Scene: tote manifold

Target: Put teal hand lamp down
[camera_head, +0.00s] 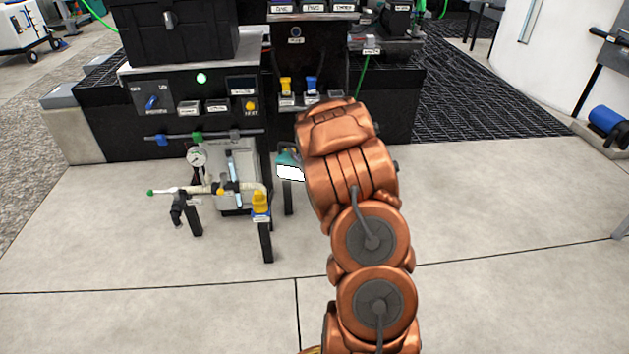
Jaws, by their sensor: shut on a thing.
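A teal hand lamp (288,158) with a bright white lit face shows just left of my copper-coloured wrist. Its right side is cut off by my arm. A dark upright post stands just below it in the picture; I cannot tell whether the lamp touches it. My arm reaches up the middle of the view, and its wrist hides my gripper. The fingers and their hold on the lamp cannot be seen.
A pipe manifold with a gauge (196,157), a yellow valve handle (261,203) and dark posts stands left of my arm. Behind it is a black bench with a control panel (199,95). A blue cylinder (606,119) is at far right. The floor (480,220) right of my arm is clear.

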